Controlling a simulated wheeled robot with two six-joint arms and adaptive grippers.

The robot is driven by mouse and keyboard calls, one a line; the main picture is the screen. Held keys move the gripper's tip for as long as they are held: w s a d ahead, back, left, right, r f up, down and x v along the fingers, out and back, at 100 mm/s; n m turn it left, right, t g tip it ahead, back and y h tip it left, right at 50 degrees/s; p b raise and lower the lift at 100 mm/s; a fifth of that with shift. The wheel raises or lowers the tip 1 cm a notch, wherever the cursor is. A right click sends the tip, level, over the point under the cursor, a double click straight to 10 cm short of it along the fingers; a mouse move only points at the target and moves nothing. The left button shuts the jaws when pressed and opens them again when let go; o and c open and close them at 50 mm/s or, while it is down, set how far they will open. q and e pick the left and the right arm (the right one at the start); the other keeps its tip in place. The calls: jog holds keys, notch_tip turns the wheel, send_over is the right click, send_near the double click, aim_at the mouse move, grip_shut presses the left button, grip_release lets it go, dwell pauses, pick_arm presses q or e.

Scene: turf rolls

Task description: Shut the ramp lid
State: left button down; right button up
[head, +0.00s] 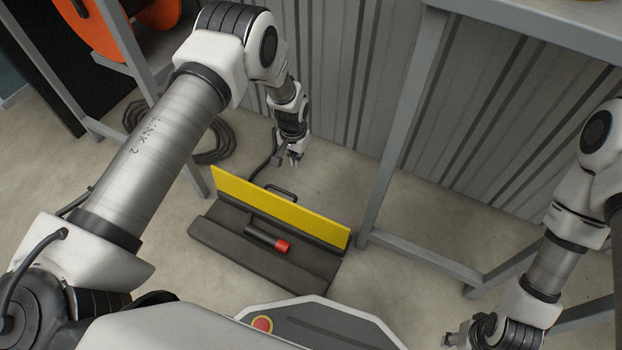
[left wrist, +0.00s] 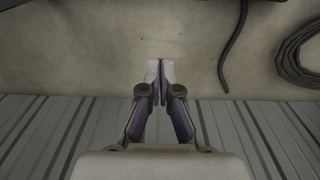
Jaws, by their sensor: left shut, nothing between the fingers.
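The ramp is a dark, low base (head: 230,248) on the floor in the middle of the head view. Its yellow lid (head: 290,212) stands raised along the far side, yellow face toward me. A black handle (head: 282,189) shows just beyond the lid's upper edge. A short dark cylinder with a red end (head: 283,247) lies in the open base. My left gripper (head: 294,161) is beyond the lid, pointing down, apart from lid and handle. In the left wrist view its fingers (left wrist: 160,68) are shut and empty. My right gripper (head: 452,340) is at the bottom edge, its fingers unclear.
A dark cable (head: 262,165) runs on the floor behind the lid, near my left gripper. A coil of cable (head: 212,145) lies farther left. A grey frame leg (head: 385,165) stands right of the lid. A corrugated wall (head: 340,90) closes the back.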

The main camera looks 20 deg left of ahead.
aim_at(280, 202)
pick_arm(q)
notch_tip(280, 202, down, 10)
jog(key=f+b, duration=0.1)
jog(key=b, duration=0.5)
jog(key=s, duration=0.1)
jog(key=s+r, duration=0.2)
jog(key=shift+s+a+r, duration=0.2)
jog(key=shift+s+a, duration=0.15)
jog(key=shift+s, duration=0.05)
jog(key=shift+a, duration=0.1)
jog(key=shift+s+a+t+p, duration=0.2)
jog(key=shift+s+t+p, duration=0.05)
jog(key=shift+t+p, duration=0.3)
